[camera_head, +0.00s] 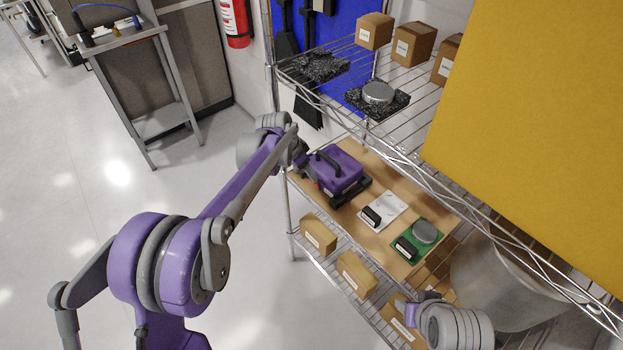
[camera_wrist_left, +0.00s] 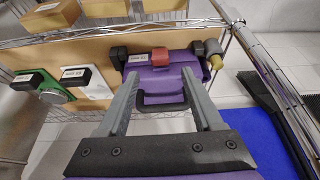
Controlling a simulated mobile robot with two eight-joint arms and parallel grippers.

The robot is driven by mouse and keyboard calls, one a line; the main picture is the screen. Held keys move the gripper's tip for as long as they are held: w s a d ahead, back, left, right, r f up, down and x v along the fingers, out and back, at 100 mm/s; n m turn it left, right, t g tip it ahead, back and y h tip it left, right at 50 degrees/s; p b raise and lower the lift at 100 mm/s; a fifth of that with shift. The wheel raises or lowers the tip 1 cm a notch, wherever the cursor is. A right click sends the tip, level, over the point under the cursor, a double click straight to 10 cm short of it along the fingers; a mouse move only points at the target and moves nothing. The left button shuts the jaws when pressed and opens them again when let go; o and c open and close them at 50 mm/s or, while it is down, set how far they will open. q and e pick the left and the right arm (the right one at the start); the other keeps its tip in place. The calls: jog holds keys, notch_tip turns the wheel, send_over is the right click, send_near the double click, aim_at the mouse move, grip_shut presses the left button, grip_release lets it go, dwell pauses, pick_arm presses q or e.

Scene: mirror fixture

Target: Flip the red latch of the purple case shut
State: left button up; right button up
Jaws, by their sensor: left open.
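The purple case (camera_head: 343,170) with a black handle (camera_head: 326,160) stands on the wooden board of the middle shelf. It also shows in the left wrist view (camera_wrist_left: 160,80), with the red latch (camera_wrist_left: 160,54) on its far edge between two black blocks. I cannot tell the latch's exact angle. In the head view the latch is mostly hidden beside my left gripper (camera_head: 306,168). My left gripper is open and empty; in the left wrist view its fingers (camera_wrist_left: 158,75) extend over the case, either side of the handle. Contact is unclear. My right gripper (camera_head: 424,296) is at the bottom right, its fingers unclear.
A white plate (camera_head: 390,213) and a green board (camera_head: 432,232) lie right of the case. Small boxes (camera_head: 318,235) sit on the wire shelf in front. The upper wire shelf (camera_head: 425,95) and its post (camera_head: 289,210) are close to my left arm. A large grey pot (camera_head: 480,285) stands lower right.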

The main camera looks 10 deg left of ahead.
aim_at(314, 184)
pick_arm(q)
jog(key=x, duration=0.6)
jog(key=shift+f, duration=0.2)
